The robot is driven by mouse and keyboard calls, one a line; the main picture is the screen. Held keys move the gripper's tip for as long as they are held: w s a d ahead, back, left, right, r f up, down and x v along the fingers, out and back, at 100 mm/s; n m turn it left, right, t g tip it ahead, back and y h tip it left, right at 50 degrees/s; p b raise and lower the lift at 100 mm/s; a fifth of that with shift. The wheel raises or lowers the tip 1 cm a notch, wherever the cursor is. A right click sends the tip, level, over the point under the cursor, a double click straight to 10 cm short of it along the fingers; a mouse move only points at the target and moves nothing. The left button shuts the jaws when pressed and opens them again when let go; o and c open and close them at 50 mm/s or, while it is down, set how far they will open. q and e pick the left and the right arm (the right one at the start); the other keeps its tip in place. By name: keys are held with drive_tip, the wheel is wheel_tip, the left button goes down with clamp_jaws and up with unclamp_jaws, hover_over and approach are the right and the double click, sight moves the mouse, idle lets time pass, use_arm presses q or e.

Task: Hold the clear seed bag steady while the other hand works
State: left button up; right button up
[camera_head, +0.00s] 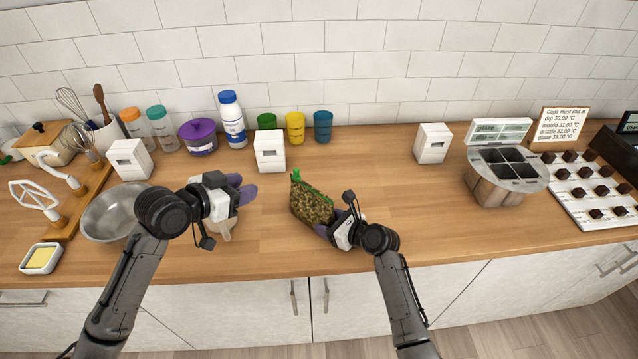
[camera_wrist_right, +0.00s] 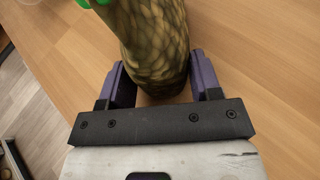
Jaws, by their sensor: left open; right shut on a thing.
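The clear seed bag (camera_head: 312,205), full of green-brown seeds and with a green top, stands on the wooden counter in the middle of the head view. My right gripper (camera_head: 326,229) is shut on its lower right side. In the right wrist view the seed bag (camera_wrist_right: 155,35) sits between the two purple fingers; part of its green top shows at the upper left edge. My left gripper (camera_head: 241,188) is open to the left of the bag, apart from it. A pale, partly hidden object (camera_head: 225,229) shows below the left gripper; I cannot tell what it is.
A white box (camera_head: 270,152) stands behind the bag, with green, yellow and blue cups (camera_head: 295,128) farther back. A metal bowl (camera_head: 112,213) is left of my left arm.

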drive_tip(key=o, duration=1.5)
drive_tip(key=shift+o, duration=0.2)
drive_tip(key=shift+s+d, duration=0.1)
